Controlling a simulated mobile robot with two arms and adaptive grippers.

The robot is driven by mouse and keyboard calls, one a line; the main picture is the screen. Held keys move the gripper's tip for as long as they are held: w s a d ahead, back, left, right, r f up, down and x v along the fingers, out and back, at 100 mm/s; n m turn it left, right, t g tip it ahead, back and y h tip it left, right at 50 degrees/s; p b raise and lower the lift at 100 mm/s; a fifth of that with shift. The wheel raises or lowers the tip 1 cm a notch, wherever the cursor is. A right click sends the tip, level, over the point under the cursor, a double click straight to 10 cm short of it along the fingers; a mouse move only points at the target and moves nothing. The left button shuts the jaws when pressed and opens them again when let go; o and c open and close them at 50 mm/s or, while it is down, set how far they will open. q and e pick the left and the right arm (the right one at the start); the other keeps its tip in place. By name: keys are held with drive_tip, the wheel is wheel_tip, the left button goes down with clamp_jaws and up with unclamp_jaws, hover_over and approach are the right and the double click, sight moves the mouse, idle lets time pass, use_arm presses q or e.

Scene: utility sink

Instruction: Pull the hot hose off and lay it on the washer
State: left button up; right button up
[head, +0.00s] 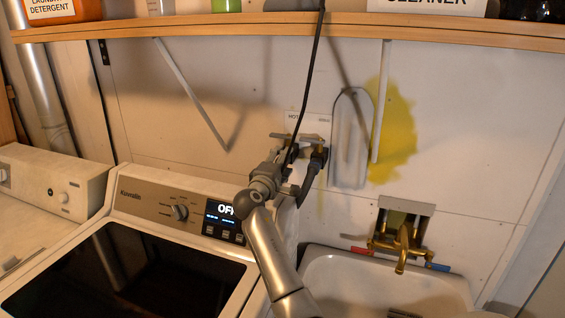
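The washer (150,192) stands at the left with a dark glass lid and a lit display reading "OFF". A valve box (300,139) is on the wall behind it, under a label that begins "HOT" (294,116). One arm comes up from the bottom centre, and I take it as my right. Its gripper (290,158) is at the left side of the valve box, where the hot hose connection is mostly hidden. I cannot see whether its fingers are closed on anything. A dark hose (312,172) curves down from the box's right side. My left gripper is not in view.
A white sink (345,272) with a brass faucet (401,240) is at the right. A grey board (350,135) hangs on the wall beside the valve box.

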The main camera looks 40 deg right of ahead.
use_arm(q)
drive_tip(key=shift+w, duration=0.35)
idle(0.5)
use_arm(e)
clamp_jaws()
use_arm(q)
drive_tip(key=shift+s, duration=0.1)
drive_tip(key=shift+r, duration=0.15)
use_arm(e)
drive_tip(key=shift+s+a, duration=0.1)
drive_tip(key=shift+a, duration=0.1)
drive_tip(key=shift+a, duration=0.15)
use_arm(q)
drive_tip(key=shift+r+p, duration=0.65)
drive_tip(key=shift+p, duration=0.15)
use_arm(e)
drive_tip(key=shift+v, duration=2.7)
